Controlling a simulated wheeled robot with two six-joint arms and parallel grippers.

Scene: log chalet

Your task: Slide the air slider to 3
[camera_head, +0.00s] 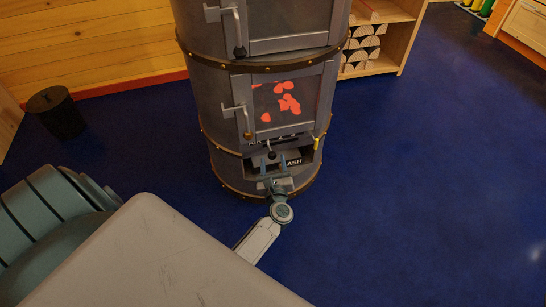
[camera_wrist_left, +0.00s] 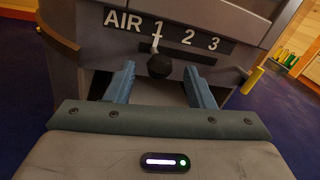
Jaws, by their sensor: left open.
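The air slider is a dark round knob (camera_wrist_left: 160,66) on a short stem below the AIR plate (camera_wrist_left: 180,34) of the stove. Its stem stands under the 1; the 2 and 3 are to its right. The knob also shows in the head view (camera_head: 271,155), low on the front of the grey stove (camera_head: 210,110). My left gripper (camera_wrist_left: 158,77) is open, with one blue finger on each side of the knob and a gap visible on both sides. It also shows in the head view (camera_head: 274,181). My right gripper is not in view.
An ASH label (camera_head: 294,162) sits below the slider. A yellow handle (camera_head: 316,143) sticks out right of the plate. A black bucket (camera_head: 57,112) stands at the left, a log shelf (camera_head: 384,40) behind right. The blue floor at right is clear.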

